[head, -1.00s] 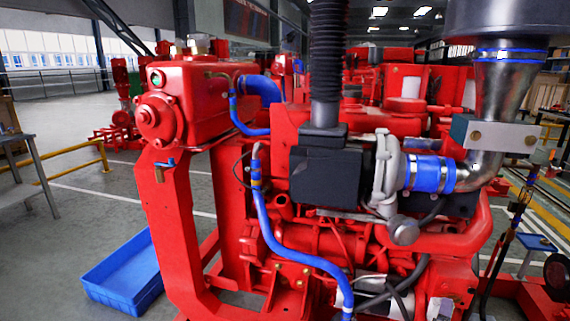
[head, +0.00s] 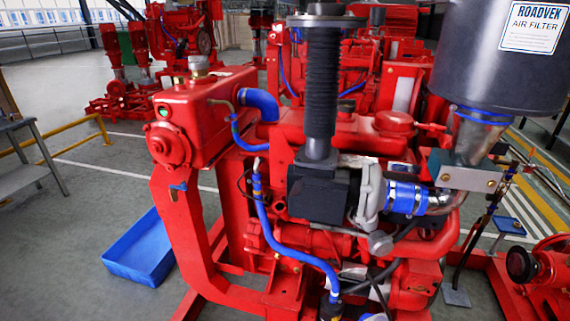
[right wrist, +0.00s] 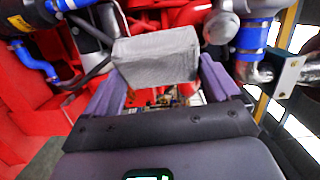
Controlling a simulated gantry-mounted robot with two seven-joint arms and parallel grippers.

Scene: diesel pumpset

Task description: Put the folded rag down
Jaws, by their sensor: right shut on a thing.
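The folded rag (right wrist: 156,57) is a light grey woven cloth, seen in the right wrist view. My right gripper (right wrist: 158,80) has purple fingers on both sides of the rag and is shut on it, holding it in front of the red engine. Any contact between the rag and the engine parts behind it cannot be told. I cannot make out either gripper in the head view. My left gripper is not in view.
The red diesel engine (head: 300,240) fills the middle, with a black air filter (head: 500,60) at the upper right. A blue tray (head: 140,250) lies on the floor at left. A grey table (head: 35,165) stands at the far left. A small blue-topped stool (head: 508,226) is at right.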

